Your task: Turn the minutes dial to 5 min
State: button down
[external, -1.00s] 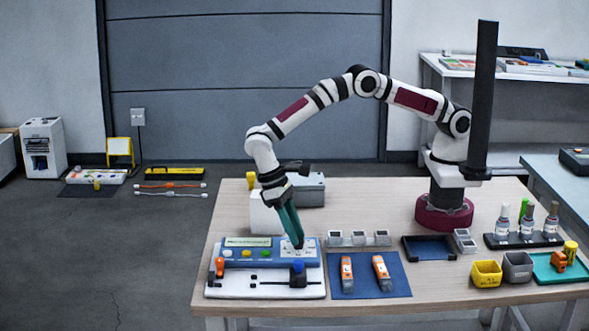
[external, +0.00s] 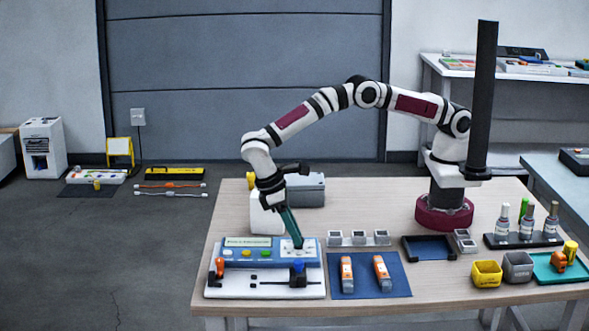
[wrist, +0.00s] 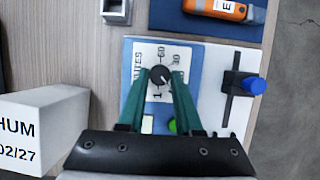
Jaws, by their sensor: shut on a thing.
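The minutes dial (wrist: 159,75) is a small dark round knob on a white scale plate (wrist: 143,57) with "MINUTES", "1" and "60" legible. The plate is on the blue panel of the device (external: 250,257), at its right end in the external view. My gripper (wrist: 161,80) points down at the panel with its green fingers on either side of the dial, shut on it. In the external view my gripper (external: 297,244) hides the dial. The dial's exact setting is too small to read.
A blue-topped post on a black slider (wrist: 252,86) stands beside the panel. A green button (wrist: 172,126) is near one finger. A white box (wrist: 42,130) stands close to the wrist. Orange devices (external: 347,273) lie on a blue mat (external: 398,280) to the right.

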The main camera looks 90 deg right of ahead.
jog(key=c, duration=0.6)
grip_release()
jog(key=v, duration=0.7)
jog(key=shift+w+r, duration=0.1)
jog(key=shift+r, duration=0.2)
jog(key=shift+r, duration=0.1)
